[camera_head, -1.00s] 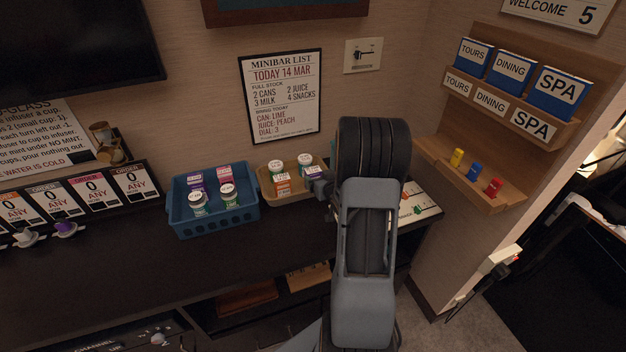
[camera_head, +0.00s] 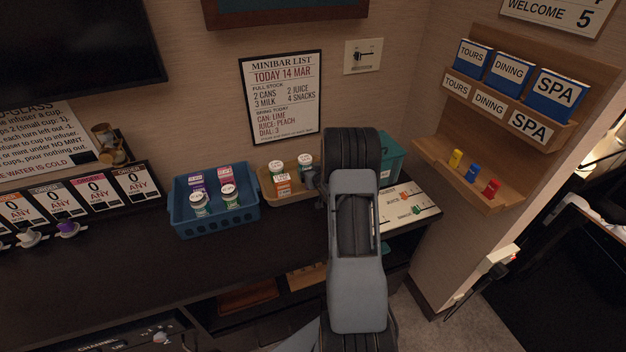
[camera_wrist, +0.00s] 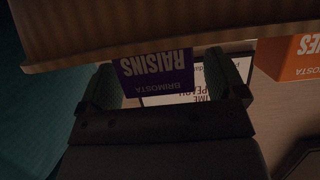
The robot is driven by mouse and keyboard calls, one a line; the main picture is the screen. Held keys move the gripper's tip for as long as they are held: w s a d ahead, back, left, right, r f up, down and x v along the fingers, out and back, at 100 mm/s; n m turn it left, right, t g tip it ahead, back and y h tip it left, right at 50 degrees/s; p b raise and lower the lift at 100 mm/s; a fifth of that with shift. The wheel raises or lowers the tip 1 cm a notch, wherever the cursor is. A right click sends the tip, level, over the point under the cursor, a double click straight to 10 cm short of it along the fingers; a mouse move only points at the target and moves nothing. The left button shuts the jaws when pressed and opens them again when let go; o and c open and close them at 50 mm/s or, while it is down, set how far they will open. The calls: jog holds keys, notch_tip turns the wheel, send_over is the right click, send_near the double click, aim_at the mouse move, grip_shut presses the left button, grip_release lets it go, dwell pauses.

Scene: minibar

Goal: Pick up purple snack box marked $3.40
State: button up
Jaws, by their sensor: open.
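No price shows on this box in the wrist view. An orange box (camera_wrist: 290,58) is off to the right there. In the head view my gripper (camera_head: 313,182) is at the right end of the wooden tray (camera_head: 263,186), mostly hidden by my arm. The raisins box cannot be made out there.
The tray also holds an orange box (camera_head: 283,185) and white-lidded cups (camera_head: 276,167). A blue basket (camera_head: 213,221) stands left with another purple box (camera_head: 197,181), a pink box and cups. A teal bin (camera_head: 391,160) and a marked board (camera_head: 412,207) are right of my arm.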

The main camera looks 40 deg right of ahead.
jog(key=c, duration=1)
jog(key=shift+r, duration=0.2)
